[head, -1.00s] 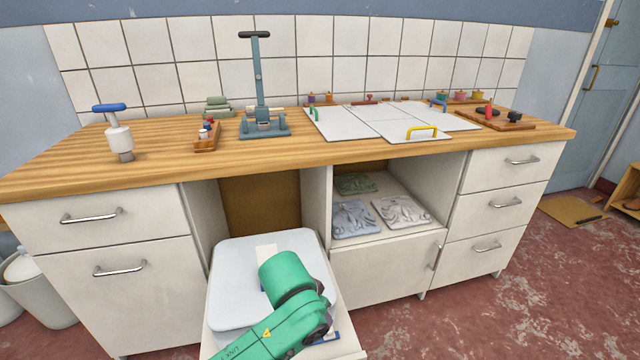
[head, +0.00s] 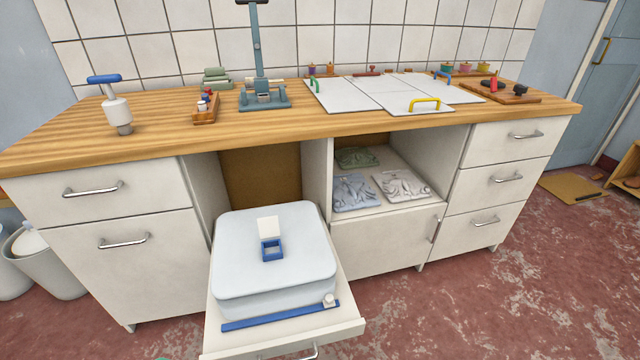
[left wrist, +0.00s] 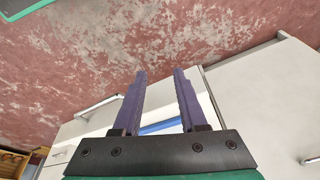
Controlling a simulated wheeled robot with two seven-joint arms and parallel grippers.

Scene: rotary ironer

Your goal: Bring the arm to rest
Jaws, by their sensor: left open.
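My left gripper (left wrist: 158,82) shows in the left wrist view with its two dark fingers apart and nothing between them. Behind the fingers are white cabinet fronts, a strip of blue and the red floor. In the head view neither gripper is visible; only a sliver of green shows at the bottom edge, left of the middle. The pulled-out drawer (head: 345,335) carries a pale grey lidded box (head: 275,285) with a blue and white latch (head: 270,240).
The wooden worktop (head: 160,150) carries a blue-grey press (head: 262,95), white panels (head: 345,98) and a blue-handled tool (head: 115,105). The drawer sticks out over the floor. An open shelf (head: 415,170) holds patterned tiles. Red floor (head: 470,310) is free at the right.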

